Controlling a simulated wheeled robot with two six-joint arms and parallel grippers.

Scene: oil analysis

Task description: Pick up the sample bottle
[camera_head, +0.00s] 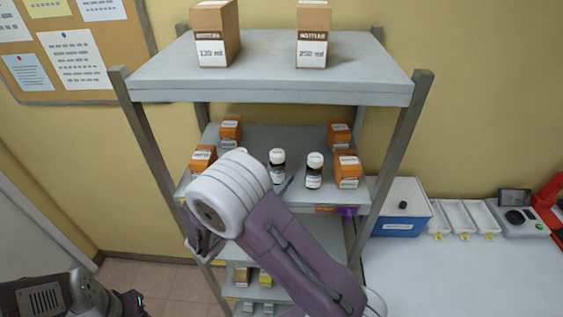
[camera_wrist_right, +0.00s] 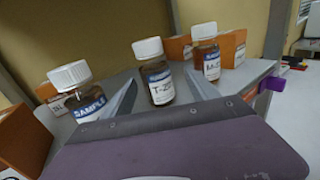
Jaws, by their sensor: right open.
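Three small sample bottles with white caps and brown contents stand upright on the middle shelf (camera_head: 265,135). The middle bottle (camera_head: 278,167), labelled "T-2…" in the right wrist view (camera_wrist_right: 160,88), stands between the fingers of my right gripper (camera_wrist_right: 161,98). That gripper is open, with a gap visible on the bottle's left side. In the head view my right wrist hides most of the gripper; one fingertip shows beside the middle bottle. The right bottle (camera_head: 314,171) stands clear. The left bottle (camera_wrist_right: 78,95) is largely hidden in the head view. My left gripper (camera_head: 132,303) is at the lower left, its fingers unclear.
Orange boxes (camera_head: 346,168) flank the bottles at both sides. The top shelf (camera_head: 265,75) above holds two brown cartons (camera_head: 312,35). Metal posts (camera_head: 395,150) bound the rack. A purple item (camera_head: 347,211) hangs at the shelf's front edge. A white table (camera_head: 450,275) stands right.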

